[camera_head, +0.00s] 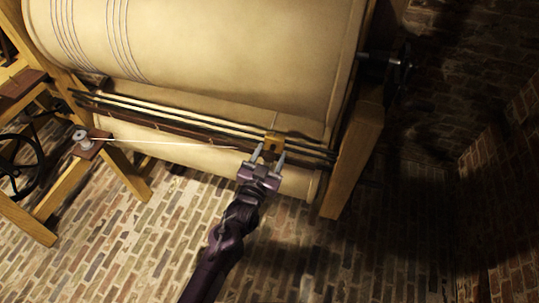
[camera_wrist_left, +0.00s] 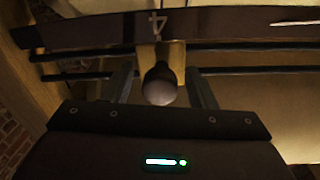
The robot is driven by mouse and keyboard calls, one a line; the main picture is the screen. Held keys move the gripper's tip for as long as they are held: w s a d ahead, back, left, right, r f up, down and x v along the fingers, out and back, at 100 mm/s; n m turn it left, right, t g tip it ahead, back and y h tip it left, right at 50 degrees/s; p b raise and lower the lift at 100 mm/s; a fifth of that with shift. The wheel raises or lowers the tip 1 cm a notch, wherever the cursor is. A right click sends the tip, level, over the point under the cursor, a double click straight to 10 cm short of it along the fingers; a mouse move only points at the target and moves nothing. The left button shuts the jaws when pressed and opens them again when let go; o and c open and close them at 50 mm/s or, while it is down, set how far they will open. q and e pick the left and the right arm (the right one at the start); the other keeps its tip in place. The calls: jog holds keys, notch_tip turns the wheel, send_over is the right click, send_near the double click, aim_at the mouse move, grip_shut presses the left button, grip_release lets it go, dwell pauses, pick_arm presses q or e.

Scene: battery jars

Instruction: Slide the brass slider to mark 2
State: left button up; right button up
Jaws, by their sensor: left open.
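The brass slider (camera_head: 272,143) sits near the right end of the dark rail (camera_head: 190,125) below the large cream drum. In the left wrist view the slider (camera_wrist_left: 177,58) shows a dark round knob (camera_wrist_left: 159,86) facing me. A mark "4" (camera_wrist_left: 157,22), upside down in the picture, is on the dark bar directly above it. My left gripper (camera_head: 269,158) is open, with one finger on each side of the knob; it also shows in the left wrist view (camera_wrist_left: 161,90). A gap shows beside the knob on both sides. Mark 2 is not visible. My right gripper is not in view.
The cream drum (camera_head: 225,55) fills the top of the head view. A wooden post (camera_head: 354,155) stands just right of the rail. A thin pale cord (camera_head: 165,143) runs from a small pulley (camera_head: 82,136) at left toward the slider. Brick floor (camera_head: 120,240) lies below.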

aim_at(147, 124)
pick_arm(q)
jog(key=c, duration=1.1)
grip_shut()
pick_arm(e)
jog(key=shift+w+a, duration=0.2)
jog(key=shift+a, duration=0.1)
pick_arm(q)
jog(key=shift+a, duration=0.1)
jog(key=w+a+b, duration=0.3)
jog(key=w+a, duration=0.1)
jog(key=a, duration=0.8)
jog(key=w+a+b, duration=0.3)
jog(key=w+a, duration=0.1)
jog(key=a, duration=0.9)
jog(key=w+a+b, duration=0.3)
jog(key=w+a, duration=0.1)
jog(key=a, duration=0.9)
jog(key=shift+w, duration=0.15)
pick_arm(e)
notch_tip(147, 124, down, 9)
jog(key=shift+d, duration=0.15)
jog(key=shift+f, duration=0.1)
pick_arm(q)
jog(key=o, duration=1.1)
grip_release()
